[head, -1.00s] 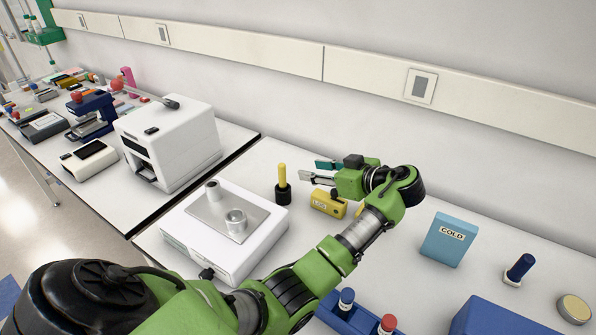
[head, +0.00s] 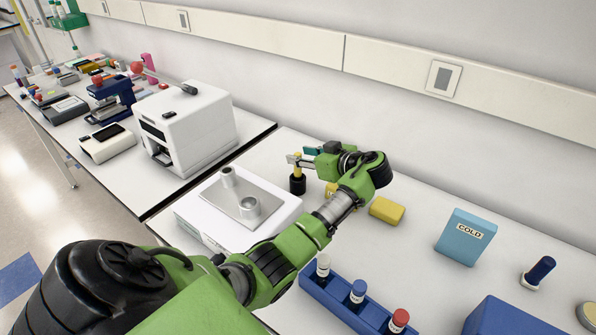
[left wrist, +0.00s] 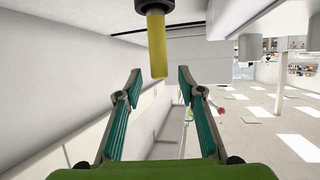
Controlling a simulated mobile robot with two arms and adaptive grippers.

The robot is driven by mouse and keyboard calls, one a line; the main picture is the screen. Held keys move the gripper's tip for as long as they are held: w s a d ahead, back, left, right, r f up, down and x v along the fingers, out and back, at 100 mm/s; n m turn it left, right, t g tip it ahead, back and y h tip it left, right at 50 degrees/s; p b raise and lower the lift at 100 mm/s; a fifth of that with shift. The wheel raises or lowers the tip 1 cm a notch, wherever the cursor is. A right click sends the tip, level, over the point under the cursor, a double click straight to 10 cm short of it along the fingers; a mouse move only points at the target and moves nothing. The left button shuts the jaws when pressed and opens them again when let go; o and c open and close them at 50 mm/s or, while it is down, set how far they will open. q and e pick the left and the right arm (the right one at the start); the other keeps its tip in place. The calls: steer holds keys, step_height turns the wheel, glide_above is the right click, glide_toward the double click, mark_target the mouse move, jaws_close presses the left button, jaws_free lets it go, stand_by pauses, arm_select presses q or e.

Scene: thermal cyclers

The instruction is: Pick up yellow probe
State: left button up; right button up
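The yellow probe (head: 298,170) stands upright in a black round base (head: 298,185) on the white bench, just behind the white device with metal cups. My left gripper (head: 298,157) is open at the probe's upper part, with one finger crossing in front of it in the head view. In the left wrist view, the yellow probe (left wrist: 158,48) hangs upside down in the picture, its free end in line with the gap between the open teal-padded fingers (left wrist: 158,78). No finger visibly touches it. My right gripper is out of view.
The white device (head: 215,220) is close to the probe. Yellow blocks (head: 387,209) lie under and beside my left arm. A blue rack (head: 345,308) with capped tubes is in front. A blue COLD block (head: 466,237) stands right.

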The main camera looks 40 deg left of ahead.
arm_select(q)
steer(key=x, duration=0.2)
steer(key=shift+a+f+b, duration=0.1)
steer(key=shift+a+b, duration=0.15)
steer(key=shift+b, duration=0.05)
steer(key=shift+d, duration=0.1)
jaws_close()
